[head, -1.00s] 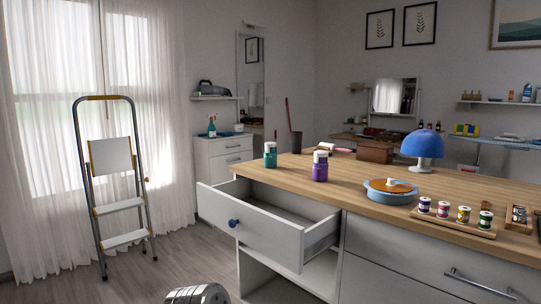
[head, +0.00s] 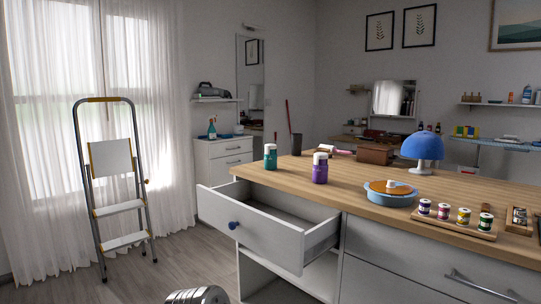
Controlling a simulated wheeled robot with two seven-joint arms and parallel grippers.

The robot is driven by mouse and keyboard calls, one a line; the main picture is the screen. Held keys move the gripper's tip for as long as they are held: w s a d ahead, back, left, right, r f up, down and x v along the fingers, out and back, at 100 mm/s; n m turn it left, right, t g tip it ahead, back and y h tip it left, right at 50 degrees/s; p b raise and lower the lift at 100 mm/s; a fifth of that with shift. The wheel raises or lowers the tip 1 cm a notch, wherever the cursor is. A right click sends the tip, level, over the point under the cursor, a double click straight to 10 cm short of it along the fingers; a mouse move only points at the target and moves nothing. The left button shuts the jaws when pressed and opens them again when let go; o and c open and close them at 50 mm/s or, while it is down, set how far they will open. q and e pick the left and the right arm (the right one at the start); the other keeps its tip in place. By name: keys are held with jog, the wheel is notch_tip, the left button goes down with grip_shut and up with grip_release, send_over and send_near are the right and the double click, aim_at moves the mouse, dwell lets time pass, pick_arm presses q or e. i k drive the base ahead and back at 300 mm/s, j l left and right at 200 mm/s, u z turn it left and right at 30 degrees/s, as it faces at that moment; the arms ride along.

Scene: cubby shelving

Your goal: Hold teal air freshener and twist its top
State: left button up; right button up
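A small teal bottle with a white top (head: 270,157), which looks like the teal air freshener, stands upright on the wooden countertop (head: 470,187). It is near the back left corner of the counter, above the open drawer. A purple bottle of like shape (head: 320,169) stands to its right, apart from it. Neither of my grippers is in view, and nothing is touching the teal bottle.
The drawer (head: 262,232) stands pulled out and looks empty. A blue dish with an orange top (head: 390,197), a blue lamp (head: 422,150) and a rack of spools (head: 453,228) occupy the counter. A stepladder (head: 115,185) stands left. A teal spray bottle (head: 212,129) is farther back.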

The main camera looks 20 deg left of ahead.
aim_at(267, 147)
jog(key=i+j+z, duration=0.35)
jog(key=j, duration=0.95)
jog(key=i+j+z, duration=0.15)
jog(key=j+z, duration=0.2)
jog(key=j, duration=1.05)
jog(key=j+z, duration=0.3)
jog(key=j, duration=1.1)
jog(key=i+j+z, duration=0.1)
jog(key=j+z, duration=0.15)
jog(key=j, duration=0.65)
jog(key=j+z, duration=0.25)
jog(key=j, duration=0.7)
jog(key=k+l, duration=0.35)
jog(key=l, duration=0.15)
jog(key=i+j, duration=0.4)
jog(key=j, duration=0.1)
